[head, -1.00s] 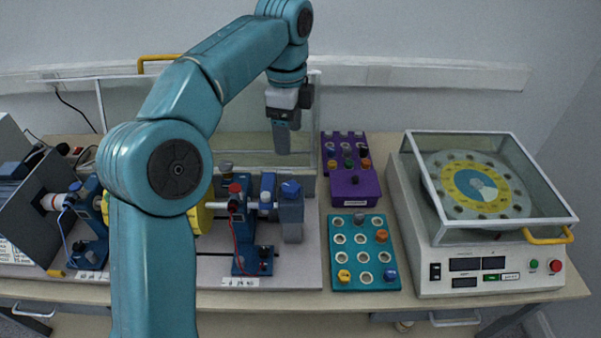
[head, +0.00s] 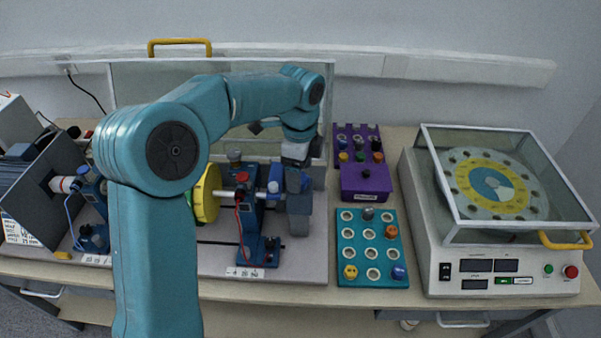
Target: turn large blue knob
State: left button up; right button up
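A dark grey box (head: 299,224) stands at the right end of the shaft rig. The large blue knob on its top is hidden now behind my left gripper (head: 298,186). The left arm comes in from the left and bends down, so the gripper points downward at the box's top. I cannot tell whether its fingers touch the knob or are open or shut. My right gripper is not in view.
A teal panel (head: 348,254) with several small knobs and a purple panel (head: 365,184) lie to the right. Farther right is a glass-covered machine (head: 436,262). A yellow disc (head: 205,196) and a blue bearing stand (head: 249,220) are left of the box.

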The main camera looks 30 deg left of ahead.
pick_arm(q)
jog(key=shift+f, duration=0.45)
jog(key=shift+w+d+f, duration=0.15)
jog(key=shift+w+f, duration=0.15)
jog(key=shift+f, duration=0.05)
jog(key=shift+s, duration=0.15)
jog(key=shift+r, duration=0.1)
jog(key=c, duration=1.1)
jog(key=shift+o, duration=0.2)
jog(key=shift+n, duration=2.8)
